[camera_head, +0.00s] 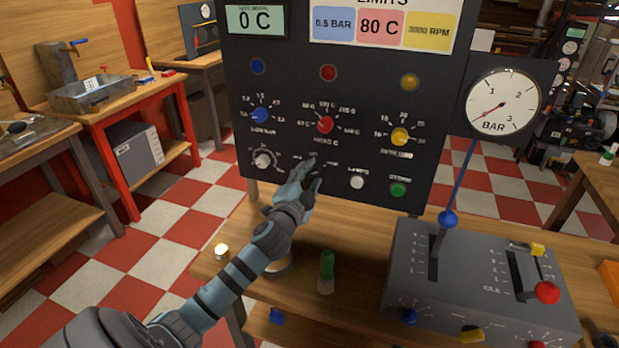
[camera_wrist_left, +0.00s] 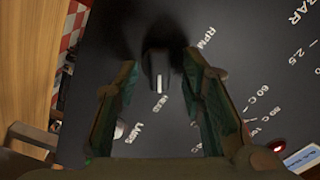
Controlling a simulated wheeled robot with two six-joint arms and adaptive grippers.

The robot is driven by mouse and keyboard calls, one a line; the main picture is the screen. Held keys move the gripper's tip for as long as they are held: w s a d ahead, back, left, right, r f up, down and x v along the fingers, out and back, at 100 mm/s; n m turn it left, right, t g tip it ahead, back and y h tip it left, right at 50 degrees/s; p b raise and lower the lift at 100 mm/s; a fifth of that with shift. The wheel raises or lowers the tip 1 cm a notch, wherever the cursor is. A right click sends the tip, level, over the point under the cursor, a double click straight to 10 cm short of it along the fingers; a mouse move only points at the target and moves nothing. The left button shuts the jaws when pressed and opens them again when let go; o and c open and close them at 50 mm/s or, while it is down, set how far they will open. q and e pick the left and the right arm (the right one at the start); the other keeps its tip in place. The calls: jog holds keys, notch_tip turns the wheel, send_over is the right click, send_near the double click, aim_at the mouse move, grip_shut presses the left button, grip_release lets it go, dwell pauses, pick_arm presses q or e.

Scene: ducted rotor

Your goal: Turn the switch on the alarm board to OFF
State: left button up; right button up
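The alarm board (camera_head: 290,100) is a tall dark panel with coloured knobs, lamps and white lettering. In the left wrist view a black rotary switch (camera_wrist_left: 157,62) with a white pointer line stands on the panel. The pointer line is on the side towards the word HEAD; I see no OFF label. My left gripper (camera_head: 310,178) is at the panel's lower middle and hides most of this switch in the head view. In the left wrist view its open fingers (camera_wrist_left: 160,80) are on both sides of the switch, with gaps visible. My right gripper is not in view.
A white knob (camera_head: 264,160) and a white button (camera_head: 357,182) with a green one (camera_head: 398,189) flank the gripper. A grey lever box (camera_head: 400,265) stands on the wooden bench (camera_head: 350,325) at right. A pressure gauge (camera_head: 502,102) is at the panel's right.

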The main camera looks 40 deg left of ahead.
pick_arm(q)
jog(key=shift+c, duration=0.4)
grip_shut()
jog(key=shift+f+n, duration=0.1)
jog(key=shift+n, duration=0.3)
jog(key=n+b, duration=0.1)
jog(key=n, duration=0.4)
jog(key=n+b, duration=0.2)
jog(key=n, duration=0.4)
jog(key=shift+f, duration=0.1)
jog(key=shift+o, duration=0.4)
grip_release()
